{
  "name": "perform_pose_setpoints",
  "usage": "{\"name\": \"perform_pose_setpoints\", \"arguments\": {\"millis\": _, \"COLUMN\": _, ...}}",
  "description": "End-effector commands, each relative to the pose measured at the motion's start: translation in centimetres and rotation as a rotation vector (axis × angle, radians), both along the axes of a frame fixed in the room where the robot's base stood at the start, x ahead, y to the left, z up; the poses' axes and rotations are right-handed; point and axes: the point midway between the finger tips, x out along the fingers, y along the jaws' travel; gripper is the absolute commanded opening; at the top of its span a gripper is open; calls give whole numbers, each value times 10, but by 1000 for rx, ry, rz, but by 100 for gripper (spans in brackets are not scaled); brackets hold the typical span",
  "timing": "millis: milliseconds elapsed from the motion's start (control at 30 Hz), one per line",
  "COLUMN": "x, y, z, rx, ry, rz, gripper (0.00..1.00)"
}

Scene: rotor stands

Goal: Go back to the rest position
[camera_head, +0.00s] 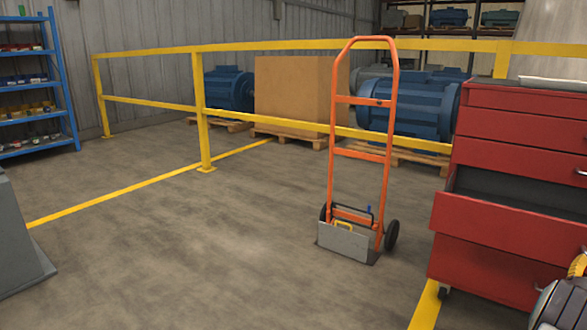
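My gripper does not show in the head view. A grey, black and yellow part is cut off at the lower right corner; I cannot tell whether it belongs to my arm. No rotor stand can be made out for sure. An orange hand truck (387,150) stands upright on the floor right of the middle. A grey box with a yellow handle (344,241) sits on its foot plate, and a small blue item shows behind it.
A red drawer cabinet (497,217) with one drawer pulled out stands at the right. A yellow railing (201,120) crosses the back, before blue motors (408,108) and a large brown box (290,92) on pallets. Blue shelving (63,85) stands left. The middle floor is clear.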

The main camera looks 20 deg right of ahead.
Motion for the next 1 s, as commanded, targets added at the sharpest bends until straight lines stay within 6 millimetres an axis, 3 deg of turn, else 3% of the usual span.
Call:
{"name": "perform_pose_setpoints", "arguments": {"millis": 33, "x": 22, "y": 12, "z": 29, "rx": 30, "ry": -21, "rz": 38, "gripper": 47}}
{"name": "perform_pose_setpoints", "arguments": {"millis": 167, "x": 79, "y": 52, "z": 75, "rx": 163, "ry": -84, "rz": 139, "gripper": 47}}
{"name": "perform_pose_setpoints", "arguments": {"millis": 267, "x": 122, "y": 94, "z": 109, "rx": 285, "ry": -129, "rz": 215, "gripper": 47}}
{"name": "perform_pose_setpoints", "arguments": {"millis": 400, "x": 168, "y": 163, "z": 153, "rx": 463, "ry": -176, "rz": 304, "gripper": 47}}
{"name": "perform_pose_setpoints", "arguments": {"millis": 500, "x": 192, "y": 219, "z": 183, "rx": 595, "ry": -197, "rz": 356, "gripper": 47}}
{"name": "perform_pose_setpoints", "arguments": {"millis": 633, "x": 210, "y": 297, "z": 219, "rx": 769, "ry": -209, "rz": 406, "gripper": 47}}
{"name": "perform_pose_setpoints", "arguments": {"millis": 767, "x": 211, "y": 377, "z": 253, "rx": 944, "ry": -202, "rz": 433, "gripper": 47}}
{"name": "perform_pose_setpoints", "arguments": {"millis": 867, "x": 199, "y": 438, "z": 277, "rx": 1077, "ry": -182, "rz": 435, "gripper": 47}}
{"name": "perform_pose_setpoints", "arguments": {"millis": 1000, "x": 168, "y": 517, "z": 307, "rx": 1249, "ry": -137, "rz": 414, "gripper": 47}}
